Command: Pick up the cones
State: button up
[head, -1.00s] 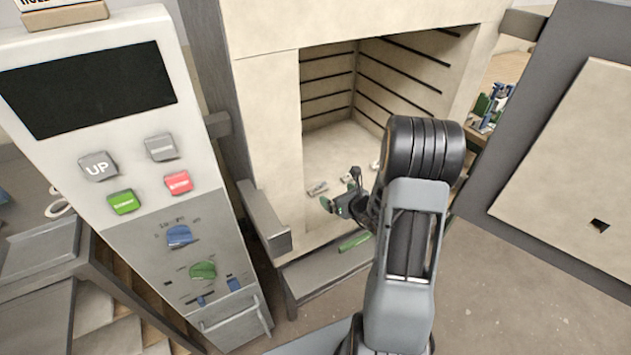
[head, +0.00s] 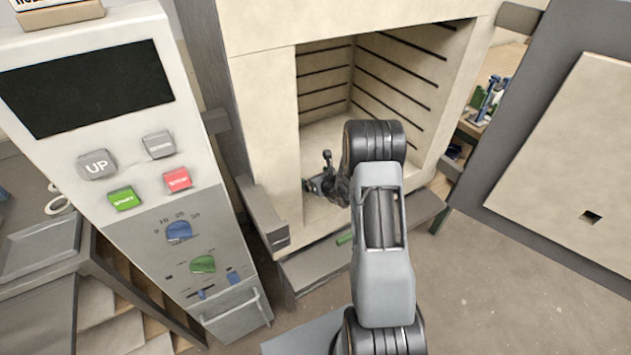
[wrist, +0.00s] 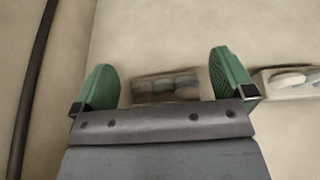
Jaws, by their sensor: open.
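In the wrist view a small tan block (wrist: 138,98) holding a row of grey-green pieces, seemingly the cones (wrist: 176,84), lies on the pale kiln floor. My gripper (wrist: 165,82) is open, with its green-padded fingers on either side of this block in the picture. I cannot tell whether they touch it or how high they are. A second similar block with whitish rounded pieces (wrist: 290,80) lies to the right, outside the fingers. In the head view my gripper (head: 315,172) reaches into the kiln, and the blocks are hidden by my arm.
The kiln's pale left wall (head: 265,110) stands close to my gripper. Its open door (head: 560,150) is at the right. A control panel (head: 130,130) stands at the left.

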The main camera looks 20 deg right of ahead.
jog(key=shift+w+a+f, duration=0.1)
jog(key=shift+w+f, duration=0.15)
jog(key=shift+w, duration=0.25)
jog(key=shift+c, duration=0.3)
jog(key=c, duration=0.7)
jog(key=shift+c, duration=0.4)
jog(key=shift+r, duration=0.15)
